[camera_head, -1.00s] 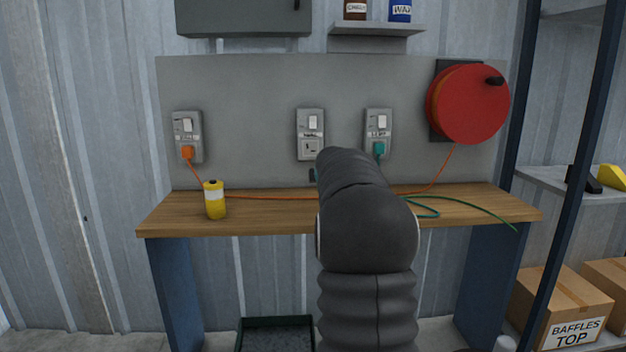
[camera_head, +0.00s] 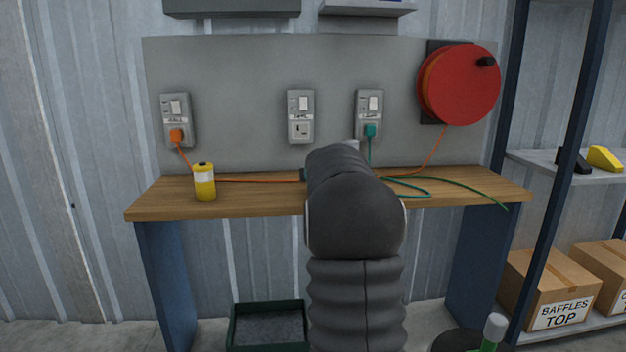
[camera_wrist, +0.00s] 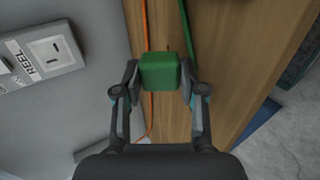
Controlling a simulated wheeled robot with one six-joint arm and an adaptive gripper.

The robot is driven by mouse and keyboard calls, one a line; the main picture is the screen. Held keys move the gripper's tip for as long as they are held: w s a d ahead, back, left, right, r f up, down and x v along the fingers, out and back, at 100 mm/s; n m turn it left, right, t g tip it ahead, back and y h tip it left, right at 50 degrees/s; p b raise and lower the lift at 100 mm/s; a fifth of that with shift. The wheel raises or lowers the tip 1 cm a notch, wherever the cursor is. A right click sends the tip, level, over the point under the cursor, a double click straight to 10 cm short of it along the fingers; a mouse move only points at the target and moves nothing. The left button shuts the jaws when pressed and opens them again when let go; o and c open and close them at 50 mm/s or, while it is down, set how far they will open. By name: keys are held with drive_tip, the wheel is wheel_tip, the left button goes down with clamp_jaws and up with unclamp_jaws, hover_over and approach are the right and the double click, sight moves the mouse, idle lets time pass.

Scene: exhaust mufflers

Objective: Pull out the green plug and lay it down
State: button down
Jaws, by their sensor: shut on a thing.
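The green plug (camera_wrist: 160,74) is a blocky green piece between the two fingers of my gripper (camera_wrist: 160,80) in the wrist view. My gripper is shut on it, one finger on each side. A green cable (camera_wrist: 187,28) shows beyond the plug. The plug is over the wooden bench (camera_head: 240,196); whether it touches the top I cannot tell. The middle socket (camera_head: 301,117) is empty, and a socket labelled REEL (camera_wrist: 46,50) shows empty at left in the wrist view. In the head view my arm hides the gripper and plug.
A teal plug (camera_head: 370,131) sits in the right socket and an orange plug (camera_head: 176,135) in the left one. A yellow can (camera_head: 204,184) stands on the bench's left. Orange and green cables cross the top. A red reel (camera_head: 460,85) hangs at right.

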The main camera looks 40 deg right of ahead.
drive_tip(key=shift+f, duration=0.3)
drive_tip(key=c, duration=0.6)
unclamp_jaws()
drive_tip(key=shift+s, duration=0.1)
drive_tip(key=v, duration=1.2)
